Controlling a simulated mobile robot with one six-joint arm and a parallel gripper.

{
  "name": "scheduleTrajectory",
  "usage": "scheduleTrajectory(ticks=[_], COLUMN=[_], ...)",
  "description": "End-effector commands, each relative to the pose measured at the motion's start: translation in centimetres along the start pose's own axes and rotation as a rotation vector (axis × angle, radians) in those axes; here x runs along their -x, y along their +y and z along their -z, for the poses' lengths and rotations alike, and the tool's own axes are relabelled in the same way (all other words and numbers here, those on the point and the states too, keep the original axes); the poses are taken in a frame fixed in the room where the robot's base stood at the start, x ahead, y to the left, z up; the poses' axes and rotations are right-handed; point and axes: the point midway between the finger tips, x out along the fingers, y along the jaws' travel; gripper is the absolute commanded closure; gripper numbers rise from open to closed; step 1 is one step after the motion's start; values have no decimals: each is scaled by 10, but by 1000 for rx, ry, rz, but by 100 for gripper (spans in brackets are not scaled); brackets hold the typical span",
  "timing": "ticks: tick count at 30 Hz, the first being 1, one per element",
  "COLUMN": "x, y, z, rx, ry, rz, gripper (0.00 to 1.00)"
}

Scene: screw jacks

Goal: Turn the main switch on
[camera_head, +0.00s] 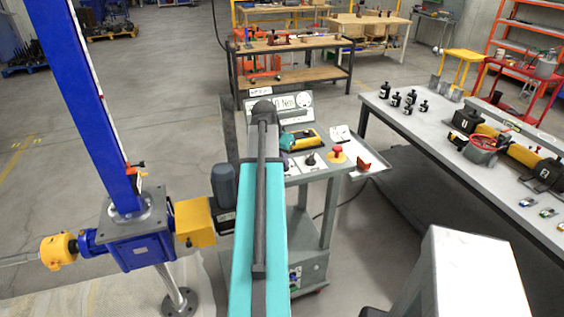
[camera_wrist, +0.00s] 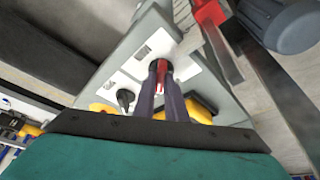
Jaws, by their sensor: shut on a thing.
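In the wrist view, my gripper (camera_wrist: 160,70) reaches down to a grey control panel (camera_wrist: 122,62). Its two dark fingers are shut on a small red handle, the main switch (camera_wrist: 161,88), which shows between them. Part of the switch is hidden by the fingers, and its exact turn angle cannot be told. A black knob (camera_wrist: 125,97) sits on the panel to the left of the fingers. In the head view, my arm covers the switch and my gripper.
In the head view, the panel also carries a black knob (camera_head: 311,159) and a red push button (camera_head: 337,151) on yellow. A yellow and teal device (camera_head: 301,139) lies behind them. A blue screw jack (camera_head: 140,239) stands left, and a long table (camera_head: 480,185) stands right.

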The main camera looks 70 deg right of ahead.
Motion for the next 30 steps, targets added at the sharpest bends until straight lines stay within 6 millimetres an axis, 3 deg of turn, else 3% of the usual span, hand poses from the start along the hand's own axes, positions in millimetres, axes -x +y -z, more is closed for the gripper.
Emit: scheduleTrajectory(ticks=[30], x=[-2], y=[7], z=[2], rx=[710], ry=[-4], rz=[294], gripper=[100])
